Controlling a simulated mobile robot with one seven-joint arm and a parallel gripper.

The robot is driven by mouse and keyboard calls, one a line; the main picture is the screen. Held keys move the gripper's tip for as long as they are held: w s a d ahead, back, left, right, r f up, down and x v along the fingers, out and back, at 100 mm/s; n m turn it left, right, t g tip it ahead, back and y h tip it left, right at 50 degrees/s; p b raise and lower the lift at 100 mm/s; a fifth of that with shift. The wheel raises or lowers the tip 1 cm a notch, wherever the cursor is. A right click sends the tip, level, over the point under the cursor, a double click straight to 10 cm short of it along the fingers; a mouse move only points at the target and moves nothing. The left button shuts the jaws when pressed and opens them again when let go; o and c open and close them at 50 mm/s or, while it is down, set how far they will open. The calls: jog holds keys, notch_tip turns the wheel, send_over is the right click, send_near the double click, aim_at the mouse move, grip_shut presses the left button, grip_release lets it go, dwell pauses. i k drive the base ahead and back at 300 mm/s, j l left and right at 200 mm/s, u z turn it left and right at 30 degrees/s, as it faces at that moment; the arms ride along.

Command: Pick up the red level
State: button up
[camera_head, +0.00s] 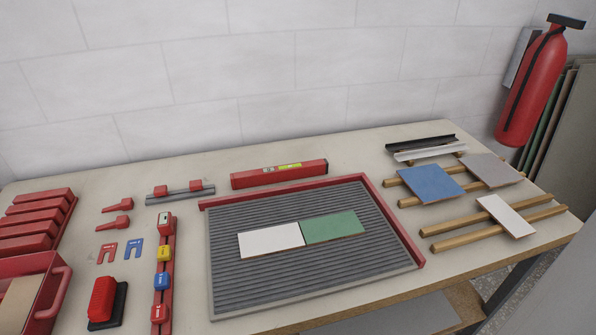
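The red level (279,175) is a long red bar with a yellow-green vial in its top. It lies on the bench near the wall, just behind the tray with the red edge. Its dark end cap faces right. It stands clear of other things, with bare bench on both sides of it. My gripper is not in view.
The grey ribbed tray (230,275) holds a white tile (270,240) and a green tile (334,227). A grey rail with red clamps (180,195) lies left of the level. Wooden battens with tiles (432,184) lie right. The wall (200,80) rises close behind the level.

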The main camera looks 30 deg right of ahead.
aim_at(256, 178)
jog(key=k+l, duration=0.1)
jog(key=l, duration=0.4)
jog(key=k+l, duration=0.1)
jog(key=l, duration=0.35)
jog(key=k+l, duration=0.1)
jog(key=l, duration=0.4)
jog(key=k+l, duration=0.1)
jog(key=l, duration=0.35)
